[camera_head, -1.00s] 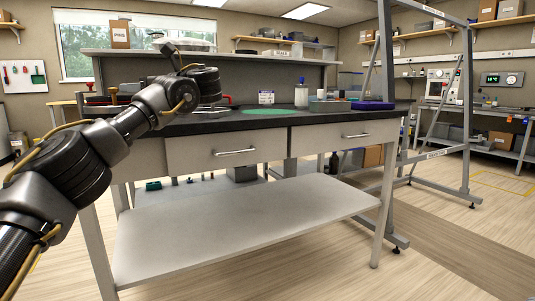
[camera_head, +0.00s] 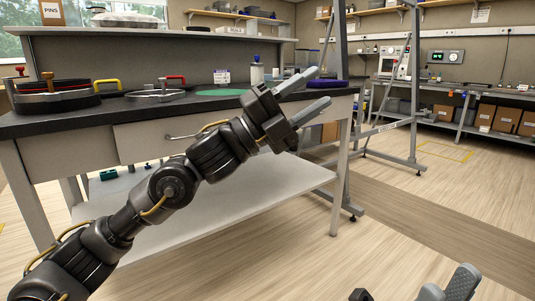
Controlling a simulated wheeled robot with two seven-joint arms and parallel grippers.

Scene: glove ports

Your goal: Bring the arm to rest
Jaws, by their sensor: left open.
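My left arm reaches in from the lower left across the front of the workbench. Its gripper (camera_head: 321,86) is open, with its two grey fingers apart and nothing between them. It shows in front of the right part of the bench top, pointing up and to the right. My right gripper (camera_head: 449,287) shows only in part at the bottom edge, right of the middle, over the floor. Its grey fingers point upward, but its lower part is cut off, so I cannot tell its opening.
The workbench (camera_head: 120,119) has a black top. On it are round ring ports with red and yellow handles (camera_head: 107,84), a green disc (camera_head: 221,92) and a white bottle (camera_head: 257,75). A grey metal frame (camera_head: 411,90) stands to the right. The floor at right is clear.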

